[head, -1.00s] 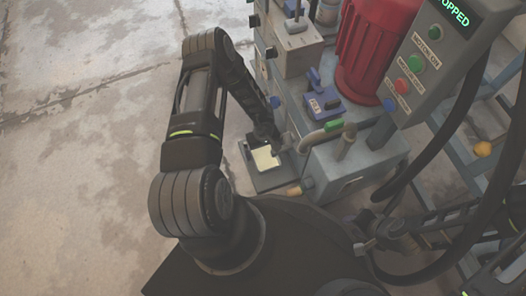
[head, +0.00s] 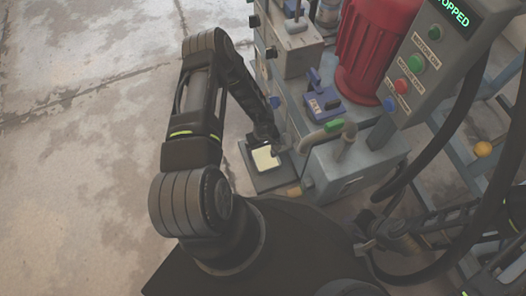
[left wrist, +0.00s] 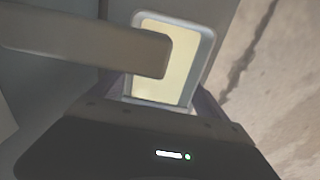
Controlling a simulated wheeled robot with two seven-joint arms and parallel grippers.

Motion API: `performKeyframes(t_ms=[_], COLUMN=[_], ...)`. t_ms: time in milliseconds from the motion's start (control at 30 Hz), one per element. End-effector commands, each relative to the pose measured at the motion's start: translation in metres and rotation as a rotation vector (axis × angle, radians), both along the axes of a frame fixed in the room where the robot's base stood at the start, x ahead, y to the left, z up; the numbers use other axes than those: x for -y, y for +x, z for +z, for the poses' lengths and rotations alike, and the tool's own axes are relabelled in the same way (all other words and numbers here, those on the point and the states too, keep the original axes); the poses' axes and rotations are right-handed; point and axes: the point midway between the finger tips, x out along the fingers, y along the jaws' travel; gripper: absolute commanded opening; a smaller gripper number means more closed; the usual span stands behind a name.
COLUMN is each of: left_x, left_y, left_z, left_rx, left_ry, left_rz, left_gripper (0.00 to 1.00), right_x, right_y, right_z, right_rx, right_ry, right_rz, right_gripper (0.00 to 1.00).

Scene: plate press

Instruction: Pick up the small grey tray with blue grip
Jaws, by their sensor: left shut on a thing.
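The small grey tray (head: 277,165) has a pale rim and a cream-yellow inside. It is at the foot of the machine, over a dark base plate. In the left wrist view the tray (left wrist: 205,58) is right in front of my left gripper. My left gripper (head: 274,151) is shut on the tray at its near edge. The blue grip is mostly hidden by the gripper; only bluish bits show beside the jaws. My right gripper (head: 368,244) is at the lower right, away from the tray, and too small and dark to read.
A grey-brown bar (left wrist: 90,45) crosses over part of the tray in the wrist view. The concrete floor (head: 90,150) at left is clear.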

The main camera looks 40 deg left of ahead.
Motion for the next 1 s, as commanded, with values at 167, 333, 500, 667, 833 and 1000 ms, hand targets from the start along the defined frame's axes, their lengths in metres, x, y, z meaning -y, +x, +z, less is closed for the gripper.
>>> performKeyframes(t_ms=[167,333,500,667,833,1000], left_x=[0.000,0.000,0.000,0.000,-0.011,-0.036], left_y=[0.000,0.000,0.000,0.001,-0.014,-0.053], left_z=[0.000,0.002,0.011,0.029,0.038,0.039], left_rx=[0.001,0.001,0.001,0.001,-0.002,-0.006], left_ry=[-0.001,-0.001,-0.001,-0.001,0.003,0.000], left_rz=[0.000,0.000,0.000,0.000,0.000,-0.001], left_gripper=[0.21,0.21,0.21,0.21,0.21,0.21], right_x=[0.000,0.000,0.000,0.000,0.001,0.001], right_y=[0.000,0.000,-0.001,-0.002,-0.004,-0.006], right_z=[0.000,0.001,0.008,0.020,0.030,0.042], right_rx=[0.000,0.000,-0.003,-0.006,-0.012,-0.017], right_ry=[0.000,0.000,0.001,0.001,0.002,0.003], right_rz=[0.000,0.000,0.001,0.003,0.005,0.008], right_gripper=[0.34,0.34,0.34,0.34,0.34,0.34])
